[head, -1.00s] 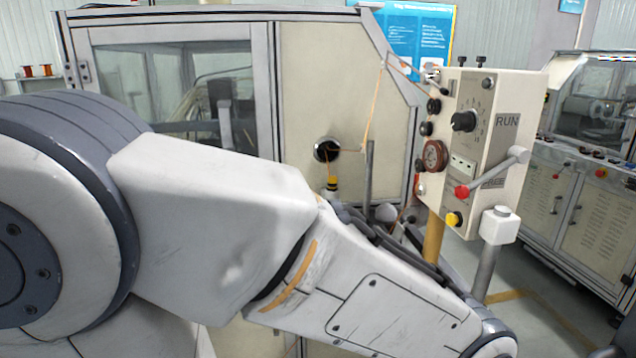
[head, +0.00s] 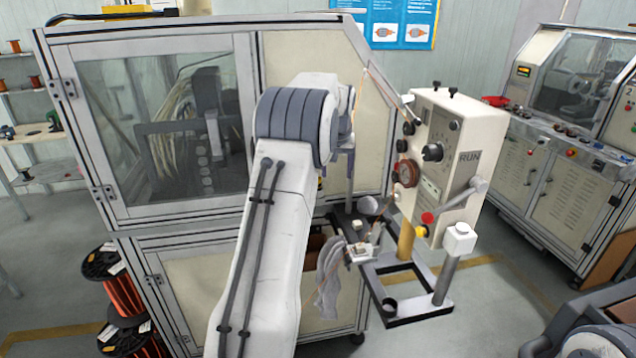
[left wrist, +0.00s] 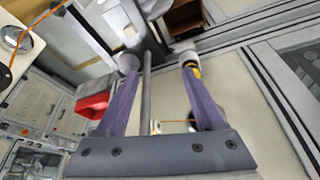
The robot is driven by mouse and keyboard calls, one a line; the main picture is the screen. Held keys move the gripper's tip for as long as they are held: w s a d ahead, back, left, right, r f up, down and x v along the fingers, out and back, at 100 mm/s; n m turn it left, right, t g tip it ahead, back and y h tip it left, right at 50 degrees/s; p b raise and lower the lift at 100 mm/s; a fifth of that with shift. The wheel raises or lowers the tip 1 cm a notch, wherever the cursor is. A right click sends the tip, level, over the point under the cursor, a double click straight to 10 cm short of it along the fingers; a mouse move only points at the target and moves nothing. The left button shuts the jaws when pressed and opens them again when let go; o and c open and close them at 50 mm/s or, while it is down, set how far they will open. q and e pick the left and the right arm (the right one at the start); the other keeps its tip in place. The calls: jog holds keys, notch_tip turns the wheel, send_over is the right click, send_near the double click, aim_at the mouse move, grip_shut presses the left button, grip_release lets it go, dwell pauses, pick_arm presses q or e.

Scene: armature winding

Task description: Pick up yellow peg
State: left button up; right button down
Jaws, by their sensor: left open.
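The yellow peg (left wrist: 195,71) shows in the left wrist view as a small yellow and black piece at the right finger's tip, partly hidden by that finger. In the head view only a speck of yellow (head: 320,183) shows beside my arm, and I cannot tell for sure that it is the peg. My left gripper (left wrist: 157,62) is open, its two purple-grey fingers spread. The peg is at the right finger, not centred between the fingertips; I cannot tell whether they touch. In the head view my left wrist hides most of this gripper. My right gripper is not in view.
A thin grey post (left wrist: 146,95) runs between the fingers in the wrist view. The control box (head: 445,150) with dials and a red-knobbed lever stands right of my arm. The glazed machine cabinet (head: 220,222) is behind. Wire spools (head: 105,265) stand lower left.

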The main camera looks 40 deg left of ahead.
pick_arm(q)
jog(key=a+r+n, duration=0.1)
jog(key=a, duration=0.5)
jog(key=p+x, duration=0.1)
jog(key=x, duration=0.2)
jog(key=a+p+x, duration=0.1)
jog(key=p+x, duration=0.1)
jog(key=x, duration=0.1)
jog(key=p+x, duration=0.2)
jog(key=x, duration=0.1)
jog(key=shift+w+a+f, duration=0.1)
jog(key=shift+w+a, duration=0.1)
jog(key=shift+w, duration=0.05)
jog(key=shift+w+a+f+y, duration=0.1)
jog(key=shift+f+y, duration=0.2)
grip_shut()
